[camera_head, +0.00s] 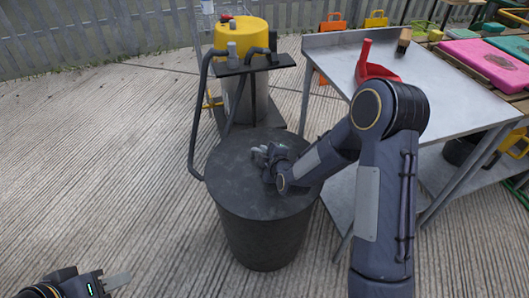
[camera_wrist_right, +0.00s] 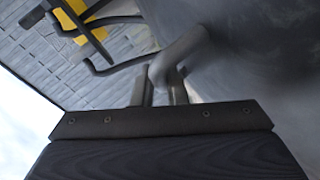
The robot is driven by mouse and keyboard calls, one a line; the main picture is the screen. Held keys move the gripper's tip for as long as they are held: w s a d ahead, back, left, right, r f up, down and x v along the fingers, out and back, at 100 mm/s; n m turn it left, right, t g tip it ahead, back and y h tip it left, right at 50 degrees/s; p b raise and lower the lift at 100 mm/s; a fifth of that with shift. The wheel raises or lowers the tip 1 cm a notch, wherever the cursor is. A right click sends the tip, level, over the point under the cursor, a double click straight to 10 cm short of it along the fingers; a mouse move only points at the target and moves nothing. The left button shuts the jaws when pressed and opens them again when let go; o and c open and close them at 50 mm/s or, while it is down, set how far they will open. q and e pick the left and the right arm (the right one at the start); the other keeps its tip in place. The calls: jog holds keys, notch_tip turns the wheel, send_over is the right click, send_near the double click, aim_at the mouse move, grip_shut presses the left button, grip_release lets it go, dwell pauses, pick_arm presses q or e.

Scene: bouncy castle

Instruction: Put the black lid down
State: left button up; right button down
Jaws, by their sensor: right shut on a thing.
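The black lid (camera_head: 232,170) lies flat on top of the round dark bin (camera_head: 262,238) in the head view, covering its opening. My right gripper (camera_head: 268,155) is at the middle of the lid, shut on its handle. In the right wrist view the gripper fingers (camera_wrist_right: 160,92) close around the grey bent handle (camera_wrist_right: 183,52), and the dark lid surface (camera_wrist_right: 262,50) fills the right side. My left gripper (camera_head: 100,285) is at the bottom left corner of the head view, away from the lid, partly cut off by the frame.
A yellow-topped vacuum machine (camera_head: 240,38) with a black push frame stands right behind the bin. A metal table (camera_head: 420,85) with a red dustpan (camera_head: 372,68) and a brush (camera_head: 404,40) stands to the right.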

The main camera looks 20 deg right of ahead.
jog(key=shift+f+b, duration=0.55)
jog(key=shift+b, duration=0.1)
jog(key=c, duration=1.4)
grip_release()
jog(key=shift+o, duration=0.2)
jog(key=shift+s, duration=0.1)
jog(key=p+v, duration=0.1)
jog(key=v, duration=0.6)
jog(key=shift+s+r, duration=0.2)
jog(key=shift+s, duration=0.1)
jog(key=s+d+r+m+g+y, duration=0.1)
jog(key=s+d+r+m+g, duration=0.3)
jog(key=s+r+m, duration=0.7)
jog(key=s+a+r+m+g+y, duration=0.1)
jog(key=s+m+g, duration=0.35)
jog(key=s, duration=1.35)
notch_tip(320, 180, up, 27)
jog(key=p, duration=2.7)
jog(key=shift+w+t, duration=0.2)
jog(key=shift+t, duration=0.15)
